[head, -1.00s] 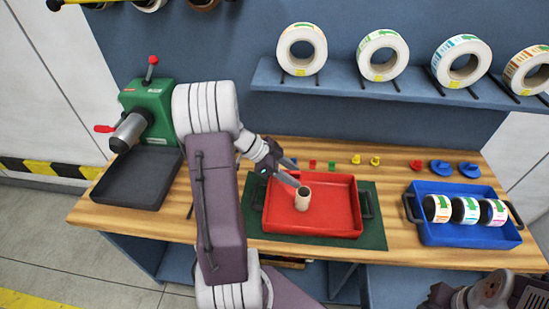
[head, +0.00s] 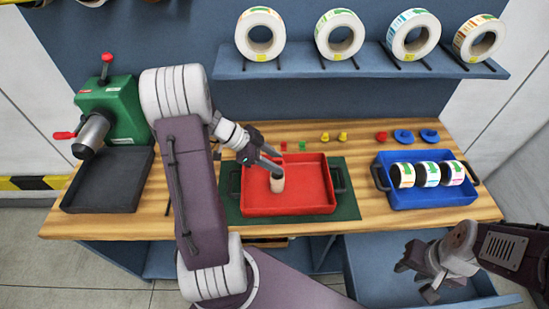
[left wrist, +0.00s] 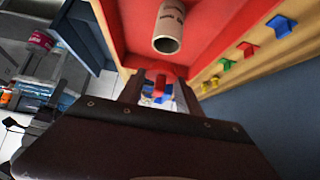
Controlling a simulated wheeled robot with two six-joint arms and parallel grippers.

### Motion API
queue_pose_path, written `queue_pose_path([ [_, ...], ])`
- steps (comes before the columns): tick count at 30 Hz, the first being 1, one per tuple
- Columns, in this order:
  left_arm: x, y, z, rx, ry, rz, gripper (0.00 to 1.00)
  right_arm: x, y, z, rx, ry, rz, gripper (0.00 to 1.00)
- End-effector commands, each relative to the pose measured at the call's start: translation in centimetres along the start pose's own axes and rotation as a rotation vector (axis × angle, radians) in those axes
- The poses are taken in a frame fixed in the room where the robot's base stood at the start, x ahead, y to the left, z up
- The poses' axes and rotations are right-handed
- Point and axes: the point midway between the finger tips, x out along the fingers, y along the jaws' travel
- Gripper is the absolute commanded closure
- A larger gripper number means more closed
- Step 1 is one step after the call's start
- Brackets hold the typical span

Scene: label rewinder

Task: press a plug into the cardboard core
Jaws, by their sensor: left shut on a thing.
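The tan cardboard core (head: 277,183) stands in the red tray (head: 306,206). Its open end faces the camera in the left wrist view (left wrist: 168,32). My left gripper (head: 280,164) is over the tray, its fingertips right by the core's top. My right gripper (head: 418,280) looks open and empty, in front of the bench.
A blue bin (head: 430,197) with several label rolls stands at the right. A green machine (head: 112,108) and a dark tray (head: 105,185) are at the left. Large label rolls sit on the shelf (head: 360,64) above. Bare wood lies between the red tray and blue bin.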

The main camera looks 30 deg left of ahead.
Motion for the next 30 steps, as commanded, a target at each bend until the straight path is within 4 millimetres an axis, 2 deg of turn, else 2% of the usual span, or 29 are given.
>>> queue_pose_path([
  [8, 1.6, 0.0, 1.6, -0.001, 0.000, 0.001, 0.96, 1.0, 0.0, 0.1, 0.000, 0.000, 0.000, 0.64],
  [19, 3.2, 0.0, 3.3, 0.001, -0.001, 0.000, 0.96, 3.9, 0.1, 0.4, 0.000, 0.000, 0.000, 0.64],
  [30, 3.4, 0.1, 3.5, -0.001, -0.002, 0.002, 0.96, 4.2, 0.1, 0.4, 0.000, 0.000, 0.000, 0.64],
])
